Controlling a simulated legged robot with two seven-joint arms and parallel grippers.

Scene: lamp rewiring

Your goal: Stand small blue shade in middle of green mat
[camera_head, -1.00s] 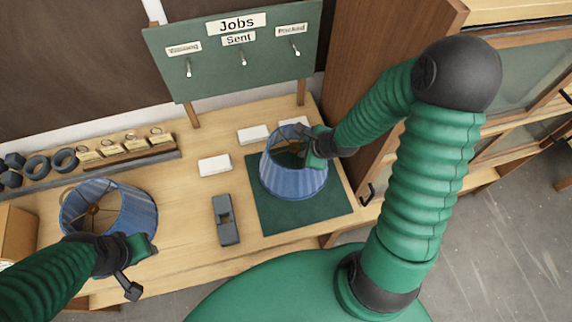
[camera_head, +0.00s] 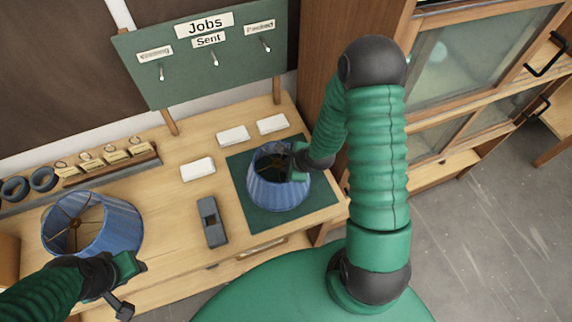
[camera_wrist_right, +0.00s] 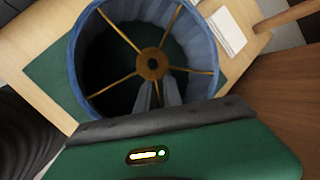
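The small blue shade (camera_head: 277,192) stands upright, or very nearly so, over the middle of the green mat (camera_head: 262,221). Whether its bottom rim touches the mat is hard to tell. My right gripper (camera_head: 294,166) reaches into its open top from the right. In the right wrist view its two grey fingers (camera_wrist_right: 160,92) sit close together around a brass spoke of the shade (camera_wrist_right: 206,62), beside the hub. My left gripper (camera_head: 128,283) is at the lower left, in front of a larger blue shade; its finger gap is not clear.
The larger blue shade (camera_head: 118,229) stands on the bench at left. A dark grey block tool (camera_head: 212,222) lies left of the mat, with white boxes (camera_head: 198,169) behind it. The Jobs board (camera_head: 205,60) stands at the back. A wooden cabinet (camera_head: 322,50) rises at right.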

